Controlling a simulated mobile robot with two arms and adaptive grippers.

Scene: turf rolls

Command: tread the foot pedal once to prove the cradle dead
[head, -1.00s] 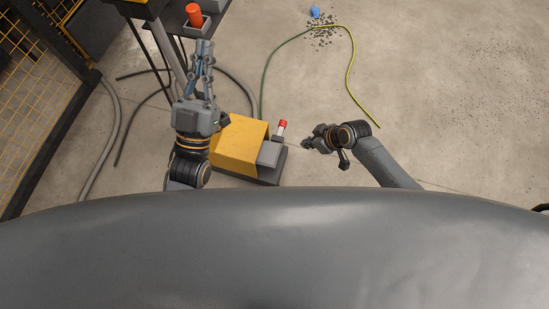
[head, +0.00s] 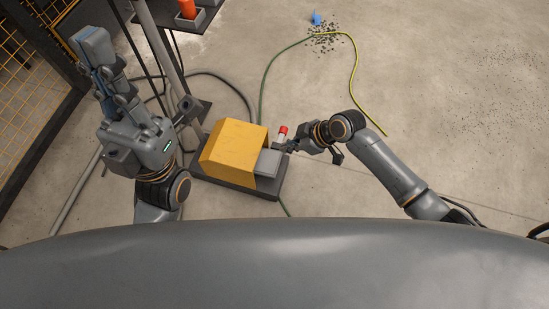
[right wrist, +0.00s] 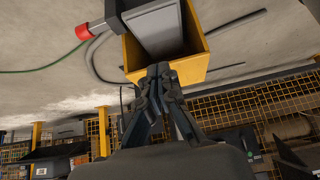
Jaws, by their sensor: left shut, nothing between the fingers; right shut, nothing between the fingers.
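The foot pedal has a yellow hood (head: 232,145), a grey tread plate (head: 268,163) at the hood's right-hand opening and a dark base (head: 238,182) on the floor. A red-capped post (head: 283,131) stands beside the plate. My right gripper (head: 281,147) is shut and empty, close by the plate and post. In the right wrist view its fingertips (right wrist: 158,69) overlap the edge of the yellow hood (right wrist: 192,68), in front of the grey plate (right wrist: 158,30); I cannot tell if they touch. My left gripper (head: 95,50) is shut and empty, raised left of the pedal. I cannot make out the cradle.
A green and yellow hose (head: 352,75) lies on the floor past the pedal, with dark crumbs and a blue object (head: 316,17) at the back. An orange cylinder (head: 187,8) stands on a dark stand. Yellow mesh fencing (head: 30,80) is at left.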

